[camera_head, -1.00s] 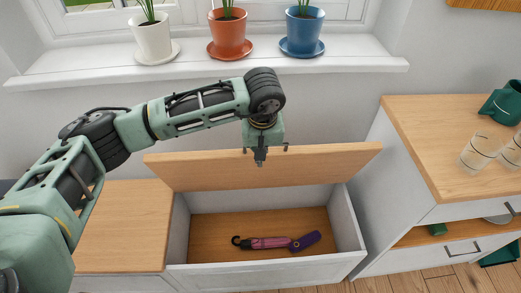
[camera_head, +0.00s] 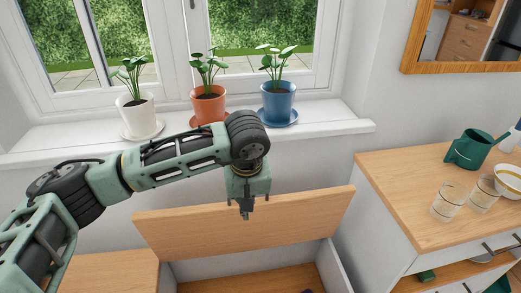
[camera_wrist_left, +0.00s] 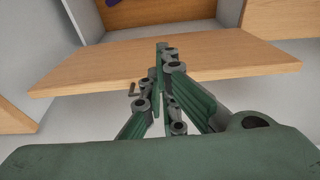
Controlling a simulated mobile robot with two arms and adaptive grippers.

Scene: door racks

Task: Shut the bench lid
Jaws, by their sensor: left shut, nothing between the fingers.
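The wooden bench lid (camera_head: 260,225) stands raised and tilted above the open bench box (camera_head: 335,268) in the head view. The lid also shows as a wide board in the left wrist view (camera_wrist_left: 80,75). My left gripper (camera_head: 245,212) points down in front of the lid's face as seen in the head view, near its upper middle. Its fingers are together with nothing between them; they also show in the left wrist view (camera_wrist_left: 163,50). Whether the fingertips touch the lid I cannot tell. Most of the box inside is below the head view's edge. My right gripper is not in view.
A windowsill (camera_head: 340,127) behind holds a white pot (camera_head: 138,116), an orange pot (camera_head: 208,104) and a blue pot (camera_head: 277,101). A cabinet (camera_head: 400,190) at right carries glasses (camera_head: 449,203) and a green jug (camera_head: 470,150). A wooden bench top (camera_head: 110,272) lies left.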

